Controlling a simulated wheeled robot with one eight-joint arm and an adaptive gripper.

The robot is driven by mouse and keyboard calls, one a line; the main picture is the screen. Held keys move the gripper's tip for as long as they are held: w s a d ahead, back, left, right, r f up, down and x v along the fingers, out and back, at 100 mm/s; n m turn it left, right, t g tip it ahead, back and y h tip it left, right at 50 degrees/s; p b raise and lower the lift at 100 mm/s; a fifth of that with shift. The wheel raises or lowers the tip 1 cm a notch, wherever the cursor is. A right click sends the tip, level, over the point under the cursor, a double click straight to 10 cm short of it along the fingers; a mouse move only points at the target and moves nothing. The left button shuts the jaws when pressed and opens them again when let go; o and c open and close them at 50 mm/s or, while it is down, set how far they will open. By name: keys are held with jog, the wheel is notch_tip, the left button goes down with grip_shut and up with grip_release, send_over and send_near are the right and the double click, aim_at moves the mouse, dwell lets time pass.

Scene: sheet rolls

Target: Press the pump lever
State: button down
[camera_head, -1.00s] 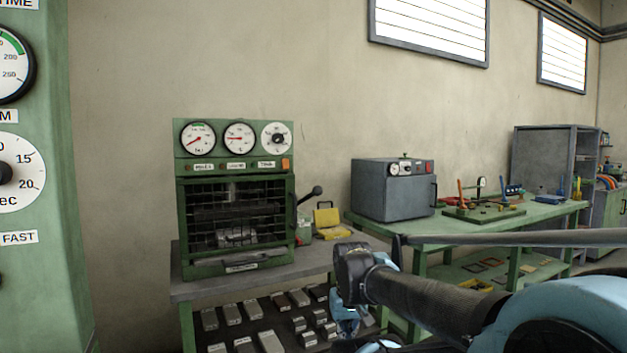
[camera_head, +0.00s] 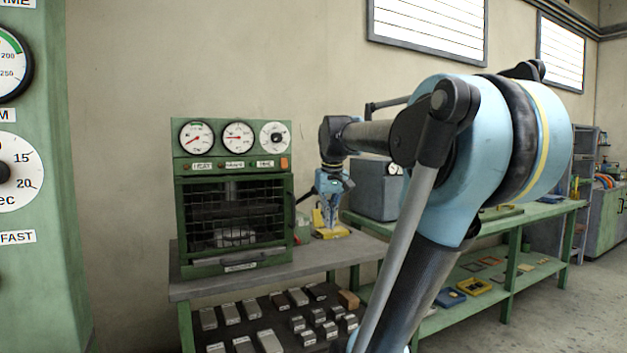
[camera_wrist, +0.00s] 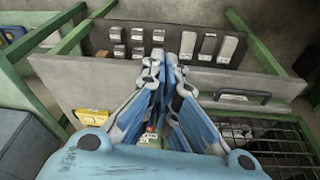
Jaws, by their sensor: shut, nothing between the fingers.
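The pump lever (camera_head: 303,198) is a dark rod slanting up to the right from the right side of the green press (camera_head: 184,225). Its round black knob is hidden behind my gripper in the head view. My gripper (camera_head: 331,230) is shut and empty, pointing down just right of the lever, in front of the yellow case (camera_head: 340,231). I cannot tell whether it touches the lever. In the wrist view my gripper (camera_wrist: 168,68) shows its closed fingers from above. A small green part (camera_wrist: 151,139) shows between the finger links; the lever is not clear there.
The grey bench (camera_head: 200,287) carries the press, with several metal blocks on the shelf below. A green table (camera_head: 545,212) with a grey box (camera_head: 372,190) stands to the right. A large green gauge panel (camera_head: 50,230) fills the left edge.

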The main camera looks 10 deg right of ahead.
jog(key=w+a+r+n, duration=0.1)
jog(key=w+r, duration=2.2)
jog(key=shift+a+n+t, duration=0.15)
jog(key=shift+n+t, duration=0.15)
jog(key=shift+n, duration=0.1)
jog(key=x, duration=1.3)
jog(key=shift+s+d, duration=0.2)
jog(key=shift+s, duration=0.15)
jog(key=shift+d+f, duration=0.1)
jog(key=shift+f, duration=0.45)
